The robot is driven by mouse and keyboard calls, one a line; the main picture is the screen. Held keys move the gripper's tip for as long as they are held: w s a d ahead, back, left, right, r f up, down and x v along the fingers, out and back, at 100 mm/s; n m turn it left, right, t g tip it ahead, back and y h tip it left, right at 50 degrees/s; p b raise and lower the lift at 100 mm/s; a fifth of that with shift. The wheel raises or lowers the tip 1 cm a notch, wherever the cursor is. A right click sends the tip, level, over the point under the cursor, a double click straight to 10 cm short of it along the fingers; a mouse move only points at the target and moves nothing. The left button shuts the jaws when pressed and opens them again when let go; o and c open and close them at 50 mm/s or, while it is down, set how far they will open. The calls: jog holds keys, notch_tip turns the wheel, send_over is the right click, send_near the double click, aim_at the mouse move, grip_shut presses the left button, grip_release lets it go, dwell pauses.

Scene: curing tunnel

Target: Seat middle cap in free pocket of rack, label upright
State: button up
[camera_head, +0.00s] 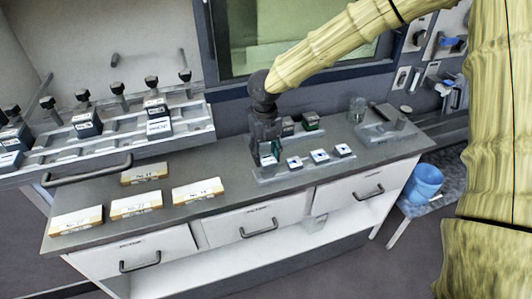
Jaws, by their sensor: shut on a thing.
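My gripper (266,148) points down at the left end of a low grey rack (306,170) on the bench. It is shut on a small cap (276,148) with a green side, mostly hidden by the fingers. I cannot tell whether the cap touches the rack, or which way its label faces. To its right, three white-topped caps with dark marks sit in a row in the rack: the left one (293,162), the centre one (319,156) and the right one (342,150). Behind the row stand a dark block (287,127) and a green-sided block (310,121).
Several labelled cream boxes (137,205) lie on the left of the grey bench (240,187). A glass jar (357,109) and a grey plate (385,132) stand at the right. A slotted stand (185,125) rises behind left. A blue bucket (424,181) is beside the bench.

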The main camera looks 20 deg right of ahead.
aim_at(266, 163)
jog(key=shift+f+b, duration=0.55)
jog(key=shift+f, duration=1.3)
jog(key=shift+f, duration=0.25)
jog(key=o, duration=1.1)
notch_tip(266, 163, up, 12)
jog(key=shift+w, duration=0.1)
